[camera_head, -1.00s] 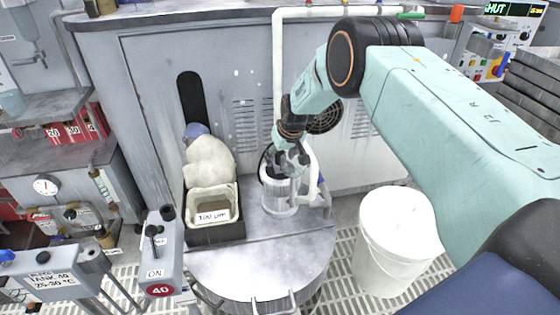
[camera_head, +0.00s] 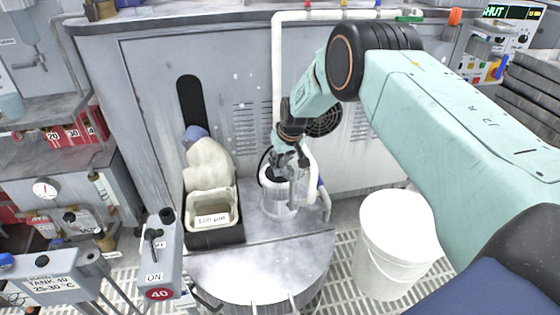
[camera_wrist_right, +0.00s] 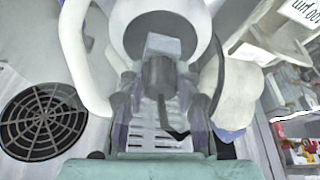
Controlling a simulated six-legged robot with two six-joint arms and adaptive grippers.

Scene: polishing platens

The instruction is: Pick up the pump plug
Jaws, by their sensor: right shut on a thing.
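The pump plug (camera_wrist_right: 161,72) is a grey block with a dark cylindrical body, seen between my fingers in the right wrist view. My right gripper (camera_wrist_right: 160,98) is shut on it. In the head view my right gripper (camera_head: 291,167) hangs over the pump (camera_head: 278,201), a pale upright cylinder on the steel tank lid. The plug is too small and too hidden by the fingers to make out in the head view. I cannot tell whether it touches the pump. My left gripper is not in view.
White pipes (camera_head: 278,75) rise close by the gripper. A filter box (camera_head: 213,238) with a pale bag (camera_head: 209,165) stands left of the pump. A lidded white bucket (camera_head: 392,255) stands right. The front of the steel lid (camera_head: 265,268) is clear.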

